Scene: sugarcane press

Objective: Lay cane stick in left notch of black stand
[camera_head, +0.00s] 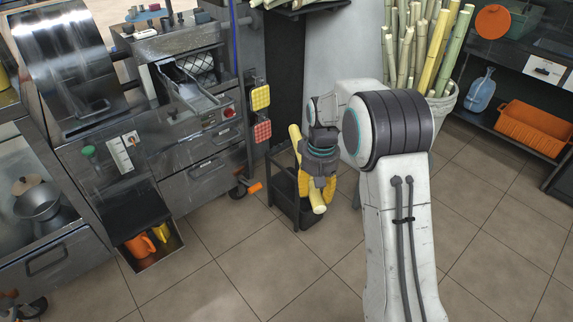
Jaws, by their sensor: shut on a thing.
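My gripper (317,190) is shut on a pale yellow cane stick (295,135), with its yellow fingers on either side of it. The stick is tilted, its upper end showing behind the wrist and its lower end sticking out below the fingers. A low black stand (283,188) is on the floor behind and to the left of my gripper. My gripper and the stick overlap its right part in the picture, so its notches cannot be made out. I cannot tell whether the stick touches it.
The steel press counter (205,155) with drawers, a castor and an orange pedal stands to the left. A white bin (444,105) of tall canes is behind my arm. A shelf with an orange crate (533,128) is at right. Tiled floor in front is clear.

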